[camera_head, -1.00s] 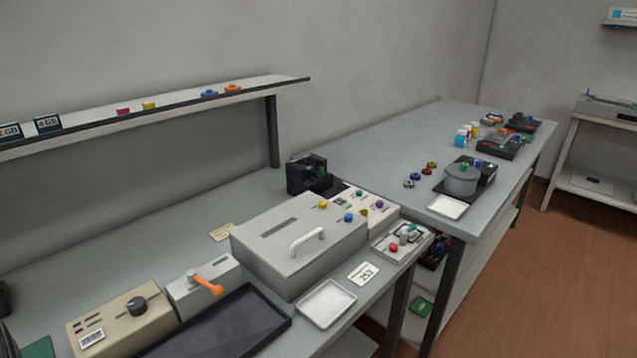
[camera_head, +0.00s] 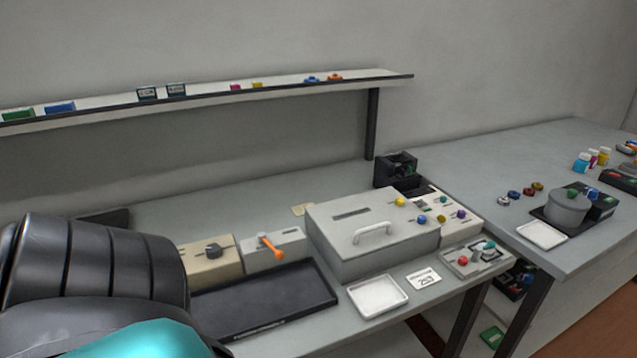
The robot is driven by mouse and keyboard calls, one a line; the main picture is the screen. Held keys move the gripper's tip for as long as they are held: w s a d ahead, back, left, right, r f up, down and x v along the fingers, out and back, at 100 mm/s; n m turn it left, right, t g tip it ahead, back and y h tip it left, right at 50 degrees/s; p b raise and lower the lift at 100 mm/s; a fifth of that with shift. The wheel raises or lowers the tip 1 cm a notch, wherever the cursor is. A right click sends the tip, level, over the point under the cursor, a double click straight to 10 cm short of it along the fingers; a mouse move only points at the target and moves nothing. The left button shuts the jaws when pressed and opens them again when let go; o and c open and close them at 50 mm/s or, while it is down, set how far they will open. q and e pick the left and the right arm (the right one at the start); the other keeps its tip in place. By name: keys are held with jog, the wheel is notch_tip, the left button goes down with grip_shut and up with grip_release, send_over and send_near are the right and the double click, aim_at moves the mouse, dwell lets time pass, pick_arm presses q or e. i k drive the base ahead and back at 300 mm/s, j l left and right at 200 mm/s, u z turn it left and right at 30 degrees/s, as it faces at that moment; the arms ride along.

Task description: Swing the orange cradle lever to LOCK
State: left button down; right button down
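The orange lever (camera_head: 271,246) sticks out from a small light grey box (camera_head: 287,241) on the bench, left of a larger grey lidded case. It slants down and to the right from its pivot, over the back edge of the black tray. Any LOCK marking is too small to read. One of my arms fills the lower left corner of the view, well left of the lever and apart from it. Neither of my grippers shows.
A beige box with a dark knob (camera_head: 212,251) stands left of the lever box. A black tray (camera_head: 262,311) lies in front. The grey case (camera_head: 345,236) with a white handle stands to the right. A white tray (camera_head: 378,294) lies before it. A shelf (camera_head: 300,86) runs above.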

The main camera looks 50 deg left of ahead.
aim_at(279, 255)
jog(key=i+l+u, duration=0.1)
jog(key=l+u, duration=0.5)
jog(key=u, duration=1.5)
